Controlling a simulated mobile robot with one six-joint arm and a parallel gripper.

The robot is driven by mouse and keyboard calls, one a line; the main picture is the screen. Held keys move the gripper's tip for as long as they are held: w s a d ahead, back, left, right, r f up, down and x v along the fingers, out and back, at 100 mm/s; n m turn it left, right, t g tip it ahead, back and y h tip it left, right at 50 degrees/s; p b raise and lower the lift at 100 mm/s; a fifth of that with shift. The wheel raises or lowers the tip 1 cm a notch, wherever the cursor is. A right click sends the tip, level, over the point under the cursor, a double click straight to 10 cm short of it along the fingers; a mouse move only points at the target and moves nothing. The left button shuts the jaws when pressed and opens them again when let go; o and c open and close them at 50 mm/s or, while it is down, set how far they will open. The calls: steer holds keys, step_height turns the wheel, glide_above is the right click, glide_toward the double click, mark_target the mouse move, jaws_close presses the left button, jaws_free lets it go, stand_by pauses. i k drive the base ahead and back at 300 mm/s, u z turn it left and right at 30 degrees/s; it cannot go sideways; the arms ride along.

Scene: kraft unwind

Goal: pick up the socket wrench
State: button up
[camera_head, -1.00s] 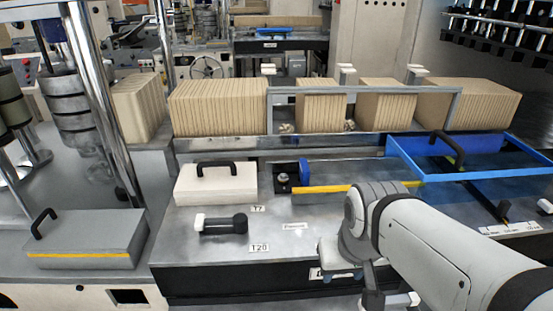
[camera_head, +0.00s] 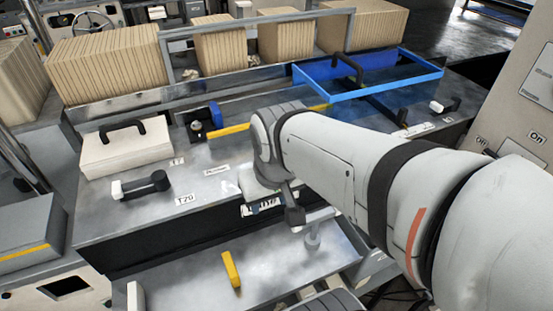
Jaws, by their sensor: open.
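Two tools with a dark handle and a white end lie on the grey bench. One (camera_head: 141,185) is at the left, beside the T20 label. The other (camera_head: 445,106) is smaller and lies at the far right, past the blue frame. I cannot tell for sure which, if either, is the socket wrench. My white arm reaches in from the right edge over the bench front. I cannot make out the fingers of my gripper, and nothing held shows.
A white block with a black handle (camera_head: 125,150) and a blue frame (camera_head: 374,97) stand on the bench (camera_head: 225,205). Brown kraft stacks (camera_head: 108,62) line the back. A yellow handle (camera_head: 231,268) is on the lower shelf (camera_head: 190,290). A control cabinet (camera_head: 520,120) stands at right.

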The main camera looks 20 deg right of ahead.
mark_target(312, 240)
steer(key=u, duration=0.1)
steer(key=k, duration=0.5)
steer(key=z, duration=1)
steer(key=k, duration=1)
steer(key=u, duration=0.25)
steer(key=i, duration=1)
steer(key=u, duration=0.05)
